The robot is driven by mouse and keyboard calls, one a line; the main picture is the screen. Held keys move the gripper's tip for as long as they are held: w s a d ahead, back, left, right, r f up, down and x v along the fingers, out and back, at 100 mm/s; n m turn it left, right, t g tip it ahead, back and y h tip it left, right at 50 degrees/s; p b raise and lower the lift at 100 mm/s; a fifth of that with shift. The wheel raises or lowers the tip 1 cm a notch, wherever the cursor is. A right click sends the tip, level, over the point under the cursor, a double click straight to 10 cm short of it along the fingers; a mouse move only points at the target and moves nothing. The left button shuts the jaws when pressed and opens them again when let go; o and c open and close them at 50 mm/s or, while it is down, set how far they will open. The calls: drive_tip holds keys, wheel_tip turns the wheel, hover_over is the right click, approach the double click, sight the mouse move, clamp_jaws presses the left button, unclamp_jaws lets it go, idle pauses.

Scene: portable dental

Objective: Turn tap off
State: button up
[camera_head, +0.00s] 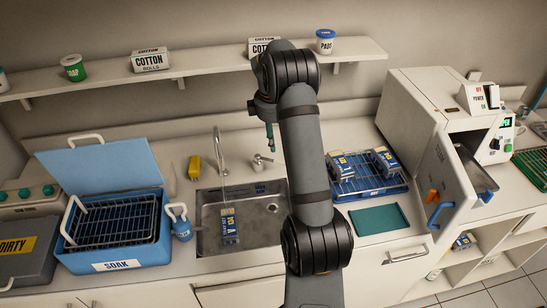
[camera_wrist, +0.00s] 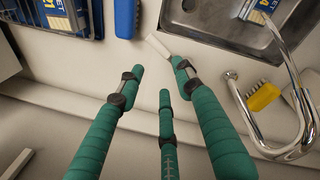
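The chrome tap spout (camera_head: 218,150) arches at the back of the sink (camera_head: 262,212); it also shows on the right in the wrist view (camera_wrist: 303,110). A small tap handle (camera_head: 262,160) stands on the counter right of the spout. In the wrist view, a pale lever (camera_wrist: 158,46) lies just beyond my fingertips, closest to the right one; its base is partly hidden. My gripper (camera_wrist: 158,74) has its green fingers spread and empty. In the head view, a green finger shows above the handle. I cannot tell whether water runs or whether fingers touch the lever.
A blue cassette (camera_head: 229,226) lies in the sink. A yellow brush (camera_head: 194,167) stands left of the spout. A blue rack (camera_head: 368,190) with cassettes is to the right, near the white autoclave (camera_head: 415,110). A blue soak tub (camera_head: 70,258) is left. A shelf (camera_head: 205,66) runs above.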

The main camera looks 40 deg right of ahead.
sight(272, 160)
drive_tip(key=p+x, duration=0.1)
drive_tip(key=x, duration=0.5)
drive_tip(key=a+p+x, duration=0.1)
drive_tip(key=x, duration=0.2)
drive_tip(key=shift+w+f+p, duration=0.2)
drive_tip(key=shift+f+p, duration=0.1)
drive_tip(key=shift+d+f, duration=0.2)
drive_tip(key=shift+f, duration=0.05)
drive_tip(key=shift+c, duration=1.3)
clamp_jaws()
